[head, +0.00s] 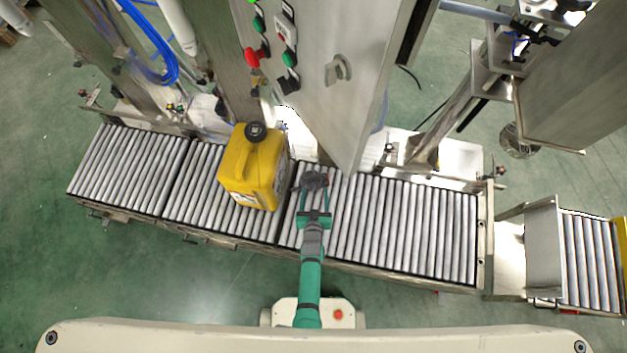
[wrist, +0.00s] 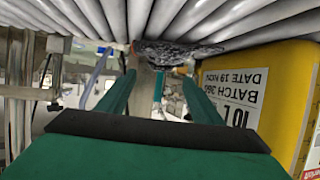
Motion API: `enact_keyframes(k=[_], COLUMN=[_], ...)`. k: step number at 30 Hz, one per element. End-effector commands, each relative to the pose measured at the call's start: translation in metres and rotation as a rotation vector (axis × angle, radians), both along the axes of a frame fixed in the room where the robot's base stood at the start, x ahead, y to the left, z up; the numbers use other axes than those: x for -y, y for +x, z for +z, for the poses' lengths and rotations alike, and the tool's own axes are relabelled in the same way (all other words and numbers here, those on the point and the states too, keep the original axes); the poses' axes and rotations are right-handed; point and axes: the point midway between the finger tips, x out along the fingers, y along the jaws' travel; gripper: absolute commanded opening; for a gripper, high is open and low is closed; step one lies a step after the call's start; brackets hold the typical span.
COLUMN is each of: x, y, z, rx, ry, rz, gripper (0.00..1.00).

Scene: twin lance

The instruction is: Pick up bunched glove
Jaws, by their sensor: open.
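The bunched glove (head: 313,180) is a dark grey crumpled lump on the conveyor rollers, just right of the yellow canister. It also shows in the wrist view (wrist: 178,52), mottled grey, beyond my fingertips near the upper middle. My gripper (head: 315,198) is green and open, on the near side of the glove. In the wrist view, its two fingers (wrist: 160,82) are spread apart with nothing gripped between them. The glove lies ahead of the gap, partly toward the right finger. Whether a fingertip touches it I cannot tell.
A yellow canister (head: 250,170) with a black cap stands close left of the glove; its labelled side (wrist: 285,90) fills the wrist view's right. A steel control cabinet (head: 325,75) overhangs behind the glove. The rollers (head: 410,225) to the right are clear.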

Motion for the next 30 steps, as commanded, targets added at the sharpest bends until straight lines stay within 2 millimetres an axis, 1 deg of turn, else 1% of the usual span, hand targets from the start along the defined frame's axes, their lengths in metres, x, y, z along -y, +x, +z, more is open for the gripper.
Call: enact_keyframes(k=[1, 3, 11, 15, 21, 30], x=[0.001, 0.001, 0.001, 0.001, 0.001, 0.002], y=[0.007, 0.013, 0.026, 0.045, 0.064, 0.069], z=[-0.002, -0.005, -0.01, -0.013, -0.021, -0.023], rx=[0.0, 0.0, -0.001, 0.001, 0.0, -0.001], ry=[0.0, 0.0, 0.0, -0.001, 0.0, -0.001], rz=[-0.002, -0.002, -0.003, -0.004, -0.003, -0.005], gripper=[0.6, 0.6, 0.6, 0.6, 0.6, 0.6])
